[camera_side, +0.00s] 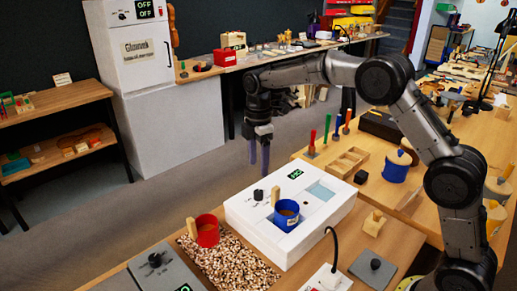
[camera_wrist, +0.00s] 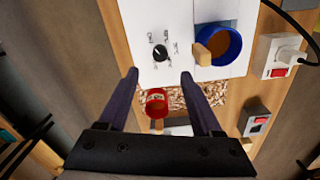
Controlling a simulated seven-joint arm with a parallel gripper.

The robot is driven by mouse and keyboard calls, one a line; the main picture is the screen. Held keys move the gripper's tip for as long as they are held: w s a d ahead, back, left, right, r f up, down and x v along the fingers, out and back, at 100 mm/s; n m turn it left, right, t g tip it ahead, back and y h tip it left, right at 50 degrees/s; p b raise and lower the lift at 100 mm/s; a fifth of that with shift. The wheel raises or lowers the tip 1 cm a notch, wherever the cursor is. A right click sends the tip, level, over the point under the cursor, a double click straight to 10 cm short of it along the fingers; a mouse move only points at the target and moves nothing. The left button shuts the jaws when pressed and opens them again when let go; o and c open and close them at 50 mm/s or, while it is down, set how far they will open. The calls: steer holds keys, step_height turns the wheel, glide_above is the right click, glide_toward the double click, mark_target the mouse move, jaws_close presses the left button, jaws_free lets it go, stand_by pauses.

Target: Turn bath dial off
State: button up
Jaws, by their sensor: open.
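The white bath box (camera_side: 240,212) stands on the wooden bench with a blue pot (camera_side: 286,214) set in it. Its black dial (camera_side: 258,195) is on the near-left part of the top. In the wrist view the dial (camera_wrist: 160,53) has small printed marks around it; the setting is too small to read. A green display (camera_side: 295,174) on the box is lit. My gripper (camera_side: 260,160) is open and empty, fingers pointing down, above and beyond the box in the side view. In the wrist view the dial appears just past the gap between my fingertips (camera_wrist: 158,74), not touched.
A red pot (camera_side: 207,231) stands on a speckled mat (camera_side: 232,262) beside the box. A grey unit (camera_side: 168,272) with another dial is at the lower left. A corded switch (camera_side: 327,280) is in front. A tool rack and jars stand behind right.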

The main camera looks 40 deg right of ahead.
steer(key=shift+r, duration=2.15)
steer(key=s+d+r+m+t, duration=0.1)
steer(key=s+r+m+t, duration=0.25)
steer(key=s+r, duration=1.25)
steer(key=s+f+m+t, duration=0.1)
steer(key=s+f+m, duration=0.5)
steer(key=s, duration=0.3)
steer(key=s+f+m+t, duration=0.1)
steer(key=s+f+m, duration=0.4)
steer(key=s, duration=0.4)
steer(key=shift+s+d+f+m, duration=0.25)
steer(key=shift+s+f+m, duration=0.1)
steer(key=shift+f, duration=0.25)
